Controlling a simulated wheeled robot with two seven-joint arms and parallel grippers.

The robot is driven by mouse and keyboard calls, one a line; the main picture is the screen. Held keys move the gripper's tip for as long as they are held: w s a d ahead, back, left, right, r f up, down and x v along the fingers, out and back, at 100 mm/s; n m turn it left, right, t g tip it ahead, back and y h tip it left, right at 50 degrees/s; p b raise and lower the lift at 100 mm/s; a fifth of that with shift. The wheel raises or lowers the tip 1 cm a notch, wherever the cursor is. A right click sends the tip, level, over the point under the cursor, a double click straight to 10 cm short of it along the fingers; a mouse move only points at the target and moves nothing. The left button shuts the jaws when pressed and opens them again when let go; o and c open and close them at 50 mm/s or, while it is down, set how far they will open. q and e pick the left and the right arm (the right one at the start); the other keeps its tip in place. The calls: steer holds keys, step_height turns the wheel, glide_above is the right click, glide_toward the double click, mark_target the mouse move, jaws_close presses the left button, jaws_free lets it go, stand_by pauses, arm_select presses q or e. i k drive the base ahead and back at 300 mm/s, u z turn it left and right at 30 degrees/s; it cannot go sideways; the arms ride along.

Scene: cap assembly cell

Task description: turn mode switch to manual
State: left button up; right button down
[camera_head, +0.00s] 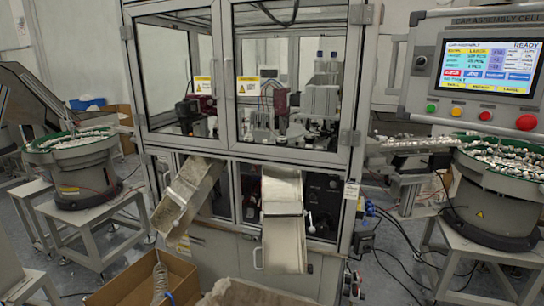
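The control panel (412,99) hangs at the upper right in the head view, with a lit screen (487,66) that reads READY. A small dark round knob (421,60) sits on the panel left of the screen. It may be the mode switch, but its pointer and labels are too small to read. Below the screen are a green button (431,109), a yellow button (457,112), a small red button (486,116) and a larger red button (526,122). Neither of my grippers is in view.
The glazed machine cabinet (240,155) fills the middle, with two metal chutes (283,220) sloping out of its front. Bowl feeders on stands are at the left (84,165) and right (497,195). An open cardboard box (125,290) is at the bottom. Cables lie on the floor.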

mark_target(420, 61)
steer(key=z, duration=0.25)
steer(key=k, duration=0.5)
steer(key=z, duration=0.5)
steer(key=k, duration=0.8)
steer(key=z, duration=1.1)
steer(key=i, duration=1.45)
steer(key=u, duration=0.85)
steer(key=i, duration=0.4)
steer(key=u, duration=0.35)
